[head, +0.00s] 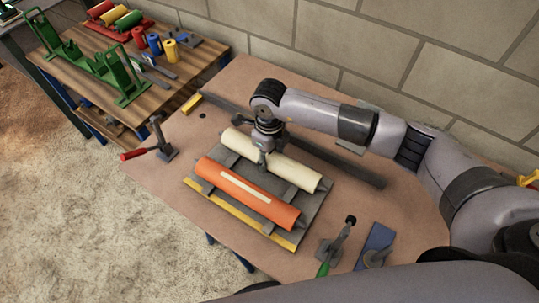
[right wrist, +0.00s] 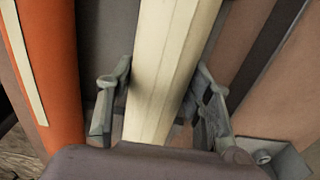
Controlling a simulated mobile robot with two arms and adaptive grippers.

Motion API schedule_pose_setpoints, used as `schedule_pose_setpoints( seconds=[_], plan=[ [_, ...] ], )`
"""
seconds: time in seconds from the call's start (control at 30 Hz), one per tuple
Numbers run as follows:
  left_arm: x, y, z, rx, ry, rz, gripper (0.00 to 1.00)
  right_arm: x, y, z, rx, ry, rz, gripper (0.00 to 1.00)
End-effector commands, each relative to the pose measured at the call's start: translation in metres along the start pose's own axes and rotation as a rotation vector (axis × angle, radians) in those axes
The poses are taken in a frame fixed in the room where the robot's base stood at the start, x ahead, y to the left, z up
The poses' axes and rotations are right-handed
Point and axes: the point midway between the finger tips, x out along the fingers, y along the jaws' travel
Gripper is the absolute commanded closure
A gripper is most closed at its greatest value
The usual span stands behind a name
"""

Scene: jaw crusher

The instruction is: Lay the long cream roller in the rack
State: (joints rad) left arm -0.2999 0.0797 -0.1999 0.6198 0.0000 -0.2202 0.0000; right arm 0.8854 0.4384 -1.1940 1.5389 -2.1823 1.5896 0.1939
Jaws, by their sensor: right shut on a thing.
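The long cream roller (head: 284,163) lies beside and roughly parallel to the orange roller (head: 245,192) over the grey rack (head: 232,159). My right gripper (head: 263,160) comes down on the cream roller near its middle. In the right wrist view the cream roller (right wrist: 160,70) runs between the two fingers of my right gripper (right wrist: 160,105), which are shut on it. I cannot tell whether the roller rests fully on the rack. The orange roller also shows at the left of that view (right wrist: 50,70). My left gripper is out of view.
A red-handled clamp (head: 160,145) stands left of the rack, a green-handled clamp (head: 336,246) and blue block (head: 376,245) at front right. A dark bar (head: 335,163) lies behind. A wooden table (head: 177,68) at upper left holds green stands and small coloured rollers.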

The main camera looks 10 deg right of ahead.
Motion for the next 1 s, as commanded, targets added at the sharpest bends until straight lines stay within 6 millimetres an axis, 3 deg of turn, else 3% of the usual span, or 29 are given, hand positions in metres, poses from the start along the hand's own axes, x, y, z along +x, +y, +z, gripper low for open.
schedule_pose_setpoints(
  seconds=[0.13,0.17,0.2,0.5,0.8,1.0],
  plan=[
    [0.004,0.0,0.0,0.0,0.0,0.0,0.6,0.002,-0.001,0.001,0.0,-0.004,-0.001,1.0],
    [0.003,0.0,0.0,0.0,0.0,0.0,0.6,0.001,-0.001,0.001,0.0,-0.004,-0.001,0.51],
    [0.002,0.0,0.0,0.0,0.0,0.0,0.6,0.001,-0.001,0.001,0.0,-0.004,-0.001,0.49],
    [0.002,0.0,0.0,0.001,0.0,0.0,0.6,0.002,0.0,0.001,0.0,-0.001,0.0,0.3],
    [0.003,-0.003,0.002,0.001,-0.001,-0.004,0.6,0.003,0.0,-0.001,0.0,0.002,0.0,0.3],
    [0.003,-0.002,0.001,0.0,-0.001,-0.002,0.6,-0.022,-0.001,0.001,-0.002,-0.003,-0.002,0.3]
  ],
)
